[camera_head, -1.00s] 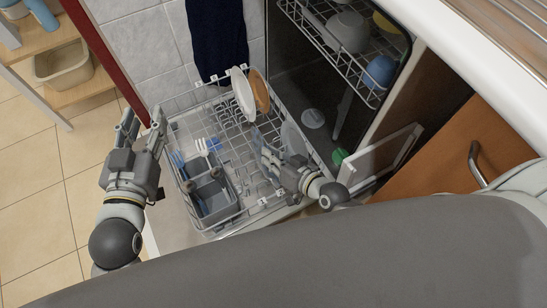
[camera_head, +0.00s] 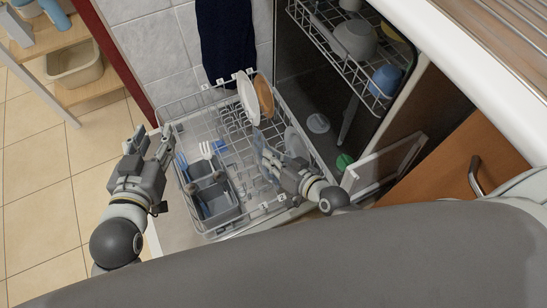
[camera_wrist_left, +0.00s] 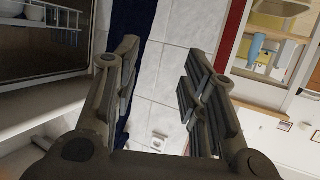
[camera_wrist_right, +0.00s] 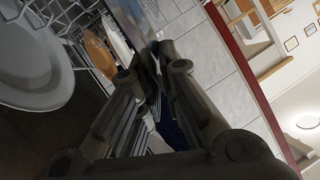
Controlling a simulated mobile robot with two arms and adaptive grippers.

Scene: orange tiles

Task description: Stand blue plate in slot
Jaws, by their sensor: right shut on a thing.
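The blue plate (camera_wrist_right: 130,22) shows in the right wrist view as a thin blue-grey strip, nearly edge-on, running up from between the fingers. My right gripper (camera_wrist_right: 158,85) is shut on it. In the head view my right gripper (camera_head: 263,148) is over the right part of the lower dish rack (camera_head: 187,112), and the plate there is thin and hard to make out. A white plate (camera_head: 247,98) and an orange plate (camera_head: 264,97) stand upright side by side at the rack's back. My left gripper (camera_head: 147,147) is open and empty, left of the rack.
A grey cutlery basket (camera_head: 212,200) with utensils fills the rack's front left. A pale plate (camera_head: 296,142) stands at the rack's right side. The upper rack (camera_head: 330,38) holds bowls and cups. A wooden shelf (camera_head: 95,88) is at left.

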